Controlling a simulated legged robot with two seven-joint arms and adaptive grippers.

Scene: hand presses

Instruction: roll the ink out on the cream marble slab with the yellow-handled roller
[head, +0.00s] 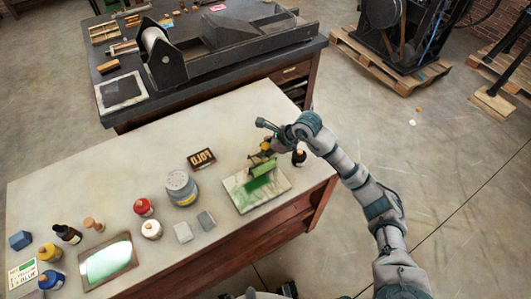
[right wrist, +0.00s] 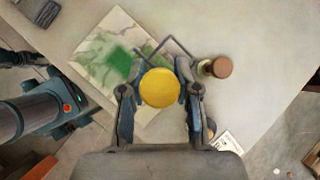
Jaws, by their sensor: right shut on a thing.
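The cream marble slab (head: 279,187) lies near the right end of the pale table, with green ink smeared across it. It also shows in the right wrist view (right wrist: 113,22), with a denser green patch left of the gripper. My right gripper (head: 266,149) is above the slab's far side, shut on the yellow-handled roller. The round yellow handle end (right wrist: 160,88) sits between its fingers, and the bent metal frame shows beyond it. The roller's green drum (head: 261,168) is over the slab; I cannot tell whether it touches. My left gripper is not clearly seen.
A small dark bottle (head: 299,157) stands close beside the right gripper. A dark press table (head: 230,72) stands behind. The table's middle back is clear.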

